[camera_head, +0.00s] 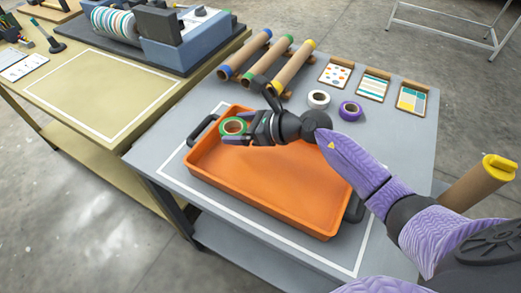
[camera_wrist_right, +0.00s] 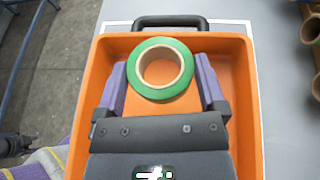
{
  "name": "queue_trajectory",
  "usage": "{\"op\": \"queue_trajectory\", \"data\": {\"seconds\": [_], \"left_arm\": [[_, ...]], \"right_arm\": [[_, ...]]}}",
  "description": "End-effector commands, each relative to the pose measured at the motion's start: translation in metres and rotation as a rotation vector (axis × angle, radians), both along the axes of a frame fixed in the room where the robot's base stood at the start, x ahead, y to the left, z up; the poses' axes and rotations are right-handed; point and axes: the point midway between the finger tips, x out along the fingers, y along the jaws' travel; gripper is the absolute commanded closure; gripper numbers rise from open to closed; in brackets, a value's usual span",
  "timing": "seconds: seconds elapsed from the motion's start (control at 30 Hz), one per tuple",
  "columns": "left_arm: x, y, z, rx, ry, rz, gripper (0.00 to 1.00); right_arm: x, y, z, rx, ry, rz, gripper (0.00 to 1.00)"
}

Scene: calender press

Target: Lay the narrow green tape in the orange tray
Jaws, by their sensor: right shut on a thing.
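The green tape (camera_head: 233,126) is a narrow roll with a brown cardboard core. My right gripper (camera_head: 235,134) is shut on it, over the far left part of the orange tray (camera_head: 318,212). In the right wrist view, the green tape (camera_wrist_right: 161,89) sits between the two purple fingers of my right gripper (camera_wrist_right: 161,80), with the orange tray (camera_wrist_right: 240,60) around and below. Whether the tape touches the tray floor cannot be told. The tray has black handles and looks otherwise empty. My left gripper is not in view.
A white tape roll (camera_head: 318,99) and a purple tape roll (camera_head: 350,110) stand behind the tray on the grey table (camera_head: 400,143). Cardboard tubes (camera_head: 270,60) lie on a rack at the back. Pattern cards (camera_head: 373,84) lie at back right. A tan table (camera_head: 100,95) with a press stands left.

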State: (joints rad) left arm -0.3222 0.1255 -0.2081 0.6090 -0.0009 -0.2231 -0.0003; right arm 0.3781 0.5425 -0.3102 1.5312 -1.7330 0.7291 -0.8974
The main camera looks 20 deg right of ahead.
Motion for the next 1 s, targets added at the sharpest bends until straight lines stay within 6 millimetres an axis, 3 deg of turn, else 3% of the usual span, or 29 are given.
{"op": "queue_trajectory", "data": {"seconds": [0.03,0.27,0.67,0.7,0.73,1.0], "left_arm": [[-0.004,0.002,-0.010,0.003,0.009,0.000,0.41],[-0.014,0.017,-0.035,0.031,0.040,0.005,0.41],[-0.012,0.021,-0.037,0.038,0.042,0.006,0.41],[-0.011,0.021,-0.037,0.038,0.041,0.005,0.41],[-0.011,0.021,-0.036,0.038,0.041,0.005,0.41],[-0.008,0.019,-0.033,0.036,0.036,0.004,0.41]], "right_arm": [[0.000,0.000,-0.016,0.002,0.005,-0.001,0.67],[0.000,0.000,-0.065,0.002,0.005,-0.002,0.67],[0.000,-0.001,-0.069,0.000,0.000,-0.001,0.67],[0.000,-0.001,-0.069,0.000,0.000,-0.001,0.06],[0.000,-0.001,-0.068,0.000,0.000,-0.001,0.00],[0.000,-0.001,-0.064,0.001,0.000,-0.001,0.00]]}}
